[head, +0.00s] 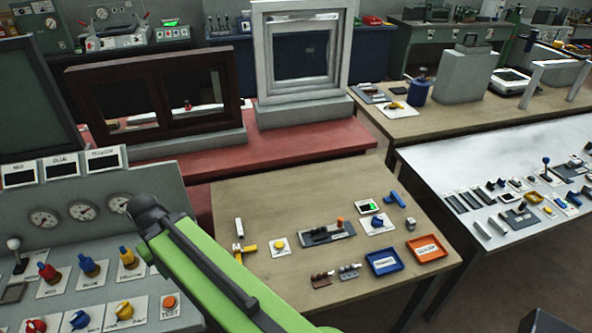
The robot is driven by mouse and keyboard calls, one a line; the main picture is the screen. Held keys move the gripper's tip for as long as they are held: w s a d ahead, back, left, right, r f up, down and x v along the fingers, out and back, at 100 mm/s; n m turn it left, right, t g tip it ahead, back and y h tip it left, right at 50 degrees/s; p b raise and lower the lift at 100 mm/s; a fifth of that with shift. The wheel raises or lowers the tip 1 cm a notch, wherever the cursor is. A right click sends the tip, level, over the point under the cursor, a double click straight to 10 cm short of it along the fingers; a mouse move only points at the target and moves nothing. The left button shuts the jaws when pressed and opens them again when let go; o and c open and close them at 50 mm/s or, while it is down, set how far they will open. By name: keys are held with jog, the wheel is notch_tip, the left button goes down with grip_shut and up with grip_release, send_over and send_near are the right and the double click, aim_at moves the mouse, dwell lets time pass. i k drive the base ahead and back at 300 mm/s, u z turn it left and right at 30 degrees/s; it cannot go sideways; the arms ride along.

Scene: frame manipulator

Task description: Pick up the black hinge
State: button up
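I cannot make out for certain which thing is the black hinge. On the near wooden table, a small dark brown piece (322,279) and a small grey piece with dark parts (349,271) lie side by side near the front edge. Several small black pieces (468,200) lie on the white table at the right; they are too small to identify. My green arm (215,275) reaches up from the bottom, left of the wooden table's items, ending in view at a black joint. My gripper does not show.
The wooden table (285,208) also holds a blue tray (384,262), an orange tray (427,248), a yellow-handled tool (245,249) and a dark block on a plate (325,233). A control panel with gauges (83,211) stands at the left. Window frames (301,60) stand behind on a red table.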

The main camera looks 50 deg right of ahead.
aim_at(319, 236)
jog(key=z, duration=1.4)
jog(key=k, duration=0.7)
jog(key=z, duration=0.7)
